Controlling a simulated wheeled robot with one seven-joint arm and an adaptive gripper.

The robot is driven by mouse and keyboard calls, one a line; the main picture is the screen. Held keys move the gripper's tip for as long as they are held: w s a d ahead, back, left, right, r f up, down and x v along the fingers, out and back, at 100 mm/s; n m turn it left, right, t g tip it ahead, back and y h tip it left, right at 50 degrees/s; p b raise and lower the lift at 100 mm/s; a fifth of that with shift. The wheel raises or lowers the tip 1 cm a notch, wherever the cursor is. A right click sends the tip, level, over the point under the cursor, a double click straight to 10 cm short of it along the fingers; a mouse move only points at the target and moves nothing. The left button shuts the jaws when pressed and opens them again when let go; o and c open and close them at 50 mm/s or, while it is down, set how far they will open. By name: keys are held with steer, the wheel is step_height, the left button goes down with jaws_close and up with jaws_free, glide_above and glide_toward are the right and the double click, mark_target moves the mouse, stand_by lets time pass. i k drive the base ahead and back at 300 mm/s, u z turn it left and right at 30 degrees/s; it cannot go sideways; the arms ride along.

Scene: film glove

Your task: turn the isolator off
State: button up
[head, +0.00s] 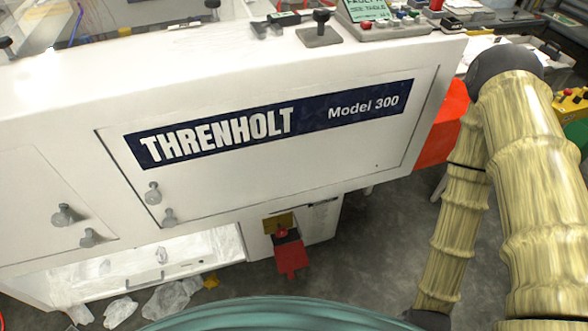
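What looks like the isolator is a red rotary knob (281,233) on a yellow plate (276,222). It sits low on a white panel, under the front of the large white machine (70,135) marked THRENHOLT Model 300. A red flap or tag (291,257) hangs just below the knob. The knob's exact position cannot be read at this size. My arm, in a pale yellow film sleeve, folds down at the right. Its dark lower end reaches the bottom edge, right of and apart from the isolator. The fingers of my gripper are not in view.
Grey knobs (153,193) stick out from the machine's front doors. Crumpled clear plastic (172,299) lies on the floor at lower left. An orange-red panel (440,128) stands between the machine and my arm. Grey floor (370,255) is open between the isolator and my arm.

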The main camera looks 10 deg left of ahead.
mark_target(281, 232)
steer(key=u, duration=0.65)
steer(key=k, duration=1.05)
steer(key=z, duration=0.15)
steer(key=i, duration=0.5)
steer(key=z, duration=1.5)
steer(key=k, duration=0.65)
steer(key=u, duration=1.5)
